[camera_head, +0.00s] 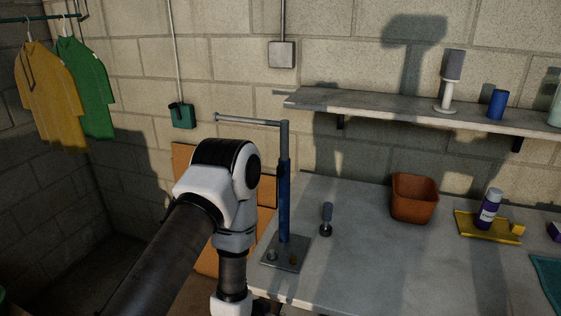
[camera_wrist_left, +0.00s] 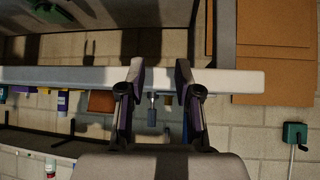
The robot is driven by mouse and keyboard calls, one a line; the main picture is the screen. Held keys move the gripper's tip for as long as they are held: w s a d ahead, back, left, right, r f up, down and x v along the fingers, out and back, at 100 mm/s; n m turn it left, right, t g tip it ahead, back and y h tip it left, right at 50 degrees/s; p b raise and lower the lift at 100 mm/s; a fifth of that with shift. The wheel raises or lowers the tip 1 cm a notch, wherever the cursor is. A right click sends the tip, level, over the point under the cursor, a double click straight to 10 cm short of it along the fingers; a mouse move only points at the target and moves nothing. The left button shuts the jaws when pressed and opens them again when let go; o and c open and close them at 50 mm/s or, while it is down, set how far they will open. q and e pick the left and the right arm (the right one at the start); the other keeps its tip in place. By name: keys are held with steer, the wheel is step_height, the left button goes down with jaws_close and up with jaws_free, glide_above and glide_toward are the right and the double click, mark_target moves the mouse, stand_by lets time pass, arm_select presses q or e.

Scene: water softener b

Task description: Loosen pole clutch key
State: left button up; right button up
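A blue pole (camera_head: 284,200) with a grey top arm (camera_head: 248,120) stands upright on a metal base plate (camera_head: 285,252) at the table's left end. Two small knobs, one silver (camera_head: 272,255) and one brass-coloured (camera_head: 293,259), sit on the plate. A small grey-handled piece (camera_head: 326,212) stands on the table right of the pole. I cannot tell which of these is the clutch key. My left gripper (camera_wrist_left: 160,68) is open, with its fingers apart and nothing visibly held; the table's front edge (camera_wrist_left: 235,82) lies behind them. In the head view it is below the frame. My right gripper is not in view.
The table (camera_head: 350,275) also carries an orange pot (camera_head: 413,200) and a yellow tray (camera_head: 465,225) with a bottle (camera_head: 488,207). A wall shelf (camera_head: 390,102) hangs above. The table's front middle is clear.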

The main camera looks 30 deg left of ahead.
arm_select(q)
steer(key=w+a+r+t+y+p, duration=0.15)
steer(key=w+r, duration=0.25)
steer(key=r, duration=0.5)
steer(key=w+a+r+t+p, duration=0.2)
steer(key=w+r+t+p, duration=0.15)
steer(key=r, duration=0.45)
steer(key=n+t+y+p, duration=0.2)
steer(key=t, duration=0.1)
glide_toward(279, 173)
steer(key=b+x, duration=0.1)
steer(key=x, duration=0.7)
steer(key=shift+w+f, duration=0.1)
steer(key=shift+w, duration=0.05)
steer(key=shift+w+a, duration=0.1)
steer(key=shift+w, duration=0.25)
jaws_close()
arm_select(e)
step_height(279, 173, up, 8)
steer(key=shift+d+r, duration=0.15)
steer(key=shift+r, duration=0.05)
